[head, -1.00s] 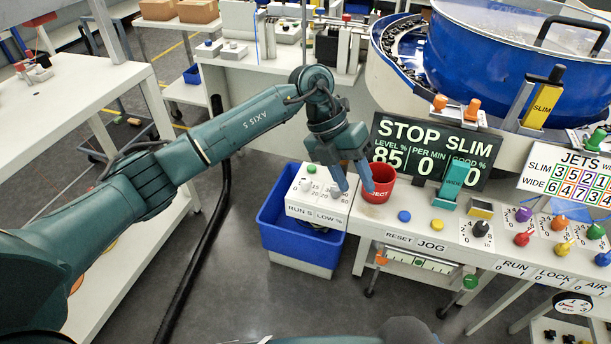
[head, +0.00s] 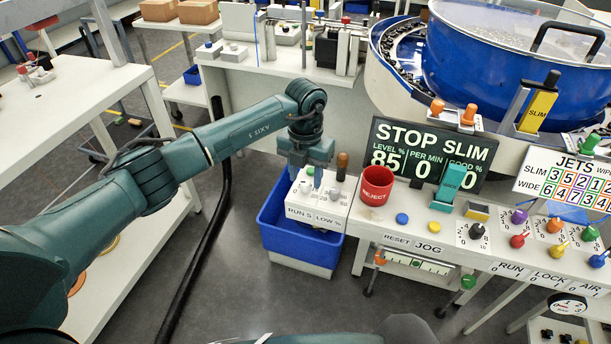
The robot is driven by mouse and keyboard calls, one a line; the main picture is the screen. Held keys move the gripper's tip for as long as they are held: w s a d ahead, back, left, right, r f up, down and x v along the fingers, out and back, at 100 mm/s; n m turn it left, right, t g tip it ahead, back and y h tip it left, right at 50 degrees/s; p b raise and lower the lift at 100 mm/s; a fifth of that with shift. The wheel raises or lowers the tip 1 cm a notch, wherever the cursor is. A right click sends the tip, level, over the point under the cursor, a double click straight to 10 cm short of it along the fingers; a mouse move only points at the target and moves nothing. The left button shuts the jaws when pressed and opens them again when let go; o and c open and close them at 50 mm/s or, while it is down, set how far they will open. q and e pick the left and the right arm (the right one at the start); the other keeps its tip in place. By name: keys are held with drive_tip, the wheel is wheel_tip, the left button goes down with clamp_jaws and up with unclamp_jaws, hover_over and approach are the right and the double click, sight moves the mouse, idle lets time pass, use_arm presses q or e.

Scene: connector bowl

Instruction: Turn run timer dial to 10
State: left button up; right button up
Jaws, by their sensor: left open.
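The white box marked RUN S and LOW % (head: 318,211) stands at the left end of the console. The run timer dial (head: 306,188) is a small pale knob on the left of its sloping top, over the RUN S label. A second pale dial (head: 335,192) sits to its right, over LOW %. My left gripper (head: 307,174) is open and points down, its fingers over the back left of the box top, near the run timer dial. I cannot tell if they touch it. The dial's pointer setting is too small to read. My right gripper is not in view.
A brown-topped dark lever (head: 342,166) stands at the box's back right, close to the gripper. A red REJECT cup (head: 376,185) stands to the right. A blue bin (head: 272,232) is below the box. The display (head: 425,152) reads STOP SLIM.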

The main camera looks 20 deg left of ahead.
use_arm(q)
drive_tip(key=shift+f, duration=0.85)
drive_tip(key=shift+c, duration=0.3)
clamp_jaws()
